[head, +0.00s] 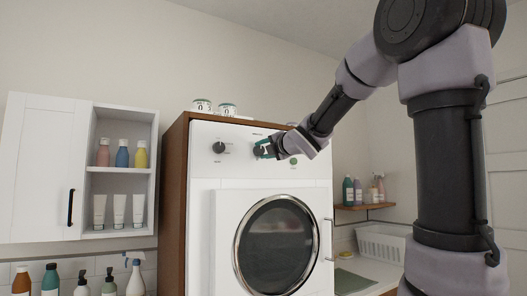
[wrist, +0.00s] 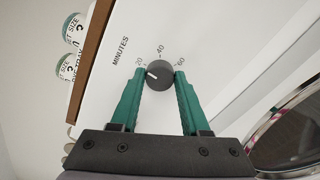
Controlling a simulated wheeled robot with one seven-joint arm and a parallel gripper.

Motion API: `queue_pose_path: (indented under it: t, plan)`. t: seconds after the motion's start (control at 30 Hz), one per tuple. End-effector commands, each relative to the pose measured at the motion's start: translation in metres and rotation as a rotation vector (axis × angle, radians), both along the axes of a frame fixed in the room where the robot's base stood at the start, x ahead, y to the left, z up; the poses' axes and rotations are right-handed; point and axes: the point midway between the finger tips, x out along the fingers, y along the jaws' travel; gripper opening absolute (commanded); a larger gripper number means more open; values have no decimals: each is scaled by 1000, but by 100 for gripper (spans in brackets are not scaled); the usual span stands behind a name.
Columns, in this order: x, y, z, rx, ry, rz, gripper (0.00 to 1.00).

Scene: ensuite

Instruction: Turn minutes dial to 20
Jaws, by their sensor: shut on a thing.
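The minutes dial (wrist: 161,76) is a round dark knob on the white front panel, under the printed word MINUTES. The labels 20, 40 and 60 show around it. Its short white pointer mark faces left, towards the side of the 20 and a little below that label. My gripper (wrist: 159,73) has its two green fingers on either side of the knob, shut on it. In the head view my gripper (head: 265,148) reaches the panel from the right, and the dial there is partly covered by the fingers.
The white machine (head: 200,205) has a round glass door (head: 275,245) below the panel. Another dark knob (head: 218,147) sits left of the dial, and a green button (head: 293,161) right of it. Jars (head: 202,106) stand on top. An open-shelved cabinet (head: 120,185) hangs left.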

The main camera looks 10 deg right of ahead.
Motion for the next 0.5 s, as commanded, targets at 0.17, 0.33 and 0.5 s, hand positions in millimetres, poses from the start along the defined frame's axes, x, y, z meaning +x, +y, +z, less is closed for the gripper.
queue_pose_path:
  t: [0.17, 0.33, 0.5]
  plan:
    - [0, 0, -2, -57, -14, 0, 0]
    - [0, 0, -2, -83, -22, 0, 0]
    - [0, 0, -3, -89, -23, 0, 0]
